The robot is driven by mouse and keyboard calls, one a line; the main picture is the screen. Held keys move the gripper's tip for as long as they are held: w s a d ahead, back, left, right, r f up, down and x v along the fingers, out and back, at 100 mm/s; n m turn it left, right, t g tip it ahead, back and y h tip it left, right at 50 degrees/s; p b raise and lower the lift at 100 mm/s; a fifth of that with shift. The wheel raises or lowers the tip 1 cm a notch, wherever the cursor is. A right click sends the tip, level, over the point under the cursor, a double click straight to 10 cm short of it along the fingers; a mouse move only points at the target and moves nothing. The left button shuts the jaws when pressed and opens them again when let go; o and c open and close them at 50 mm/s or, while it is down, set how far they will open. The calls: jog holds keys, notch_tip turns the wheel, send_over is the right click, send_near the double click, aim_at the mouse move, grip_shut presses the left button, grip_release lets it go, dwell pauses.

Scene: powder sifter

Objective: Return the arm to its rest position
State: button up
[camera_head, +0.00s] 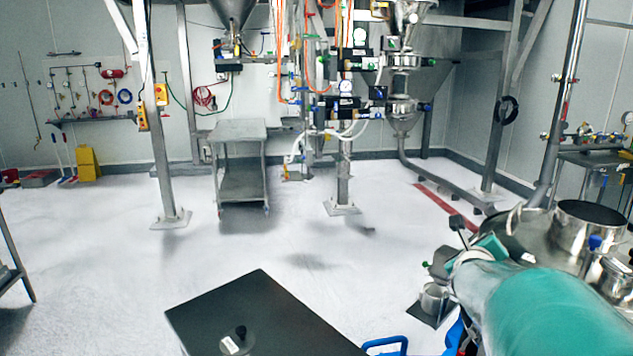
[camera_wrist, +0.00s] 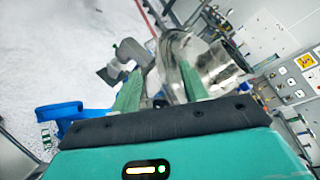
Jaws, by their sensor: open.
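My gripper (camera_wrist: 159,70) is open in the wrist view, with its two green fingers apart and nothing seen between their tips. Beyond the fingers is shiny round steel equipment (camera_wrist: 212,68). In the head view my teal arm reaches in from the lower right corner, low over the steel equipment there. The arm covers part of that equipment, and the fingers cannot be made out clearly in that view.
A steel pot (camera_head: 590,222) stands at the right, close to my arm. A small steel cup (camera_head: 434,298) is left of the arm. A dark flat top (camera_head: 262,300) bears a round lid with a black knob (camera_head: 238,340). A grey cart (camera_head: 241,135) stands farther back; open white floor lies between.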

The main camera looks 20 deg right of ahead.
jog(key=s+a+f+n+y, duration=0.15)
jog(key=a+n+y, duration=0.65)
jog(key=a+n, duration=1.4)
jog(key=s+a+f+n+g+y, duration=0.1)
jog(key=s+a+f+n+g, duration=0.1)
jog(key=s+a+n, duration=0.4)
jog(key=s+a+f+n+g+y, duration=0.2)
jog(key=s+a+f+n, duration=0.1)
jog(key=s+a+n, duration=0.4)
jog(key=a, duration=0.2)
jog(key=shift+s+a+f+n+g, duration=0.3)
jog(key=shift+n, duration=0.1)
jog(key=shift+c, duration=0.8)
jog(key=shift+a, duration=0.1)
